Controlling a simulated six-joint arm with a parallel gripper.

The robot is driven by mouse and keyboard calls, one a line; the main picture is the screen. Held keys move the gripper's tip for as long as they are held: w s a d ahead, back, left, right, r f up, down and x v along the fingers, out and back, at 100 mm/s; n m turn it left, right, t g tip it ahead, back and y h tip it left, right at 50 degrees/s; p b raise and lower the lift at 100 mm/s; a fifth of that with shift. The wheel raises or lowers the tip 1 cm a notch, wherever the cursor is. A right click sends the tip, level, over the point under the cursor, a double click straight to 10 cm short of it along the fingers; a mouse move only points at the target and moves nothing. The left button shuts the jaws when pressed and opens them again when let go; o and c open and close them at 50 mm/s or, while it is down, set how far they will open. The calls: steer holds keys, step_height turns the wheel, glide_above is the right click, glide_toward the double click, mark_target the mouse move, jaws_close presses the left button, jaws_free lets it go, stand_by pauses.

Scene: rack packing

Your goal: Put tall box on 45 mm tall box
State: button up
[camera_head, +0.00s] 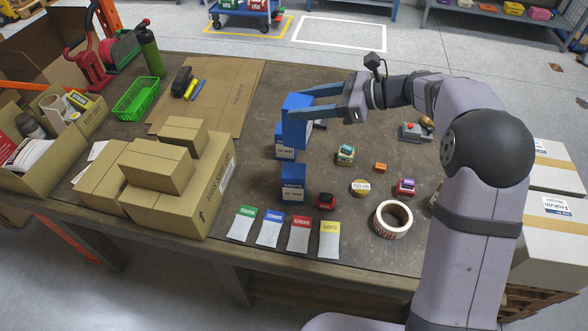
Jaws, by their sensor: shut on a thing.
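My gripper (305,104) reaches in from the right and is shut on a tall blue box (295,132). The held box is upright or nearly so. A blue box with a white label (286,153) stands on the table, partly hidden behind the held box's lower end. A second blue box with a white label (292,182) stands nearer the front. The label print is too small to tell which one is the 45 mm box. I cannot tell whether the held box touches the box below it or hangs above it.
Brown cartons (185,180) stand to the left. Colored packets (270,230) lie at the front, with a tape roll (393,219) to their right. A green basket (136,98) stands at the back left.

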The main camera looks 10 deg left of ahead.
mark_target(306, 139)
steer(key=shift+s+a+r+n+g, duration=0.1)
steer(key=shift+s+r+n+g, duration=0.15)
steer(key=shift+s, duration=0.45)
steer(key=shift+s+a+r+n+g, duration=0.15)
steer(key=shift+s+n+g, duration=0.15)
steer(key=shift+s, duration=0.35)
steer(key=shift+f+p, duration=1.85)
steer(key=shift+f, duration=2.7)
steer(key=shift+w+f, duration=0.1)
steer(key=shift+f, duration=0.3)
steer(key=shift+f+b, duration=0.25)
steer(key=shift+b, duration=0.05)
steer(key=o, duration=1.7)
steer(key=shift+r, duration=0.15)
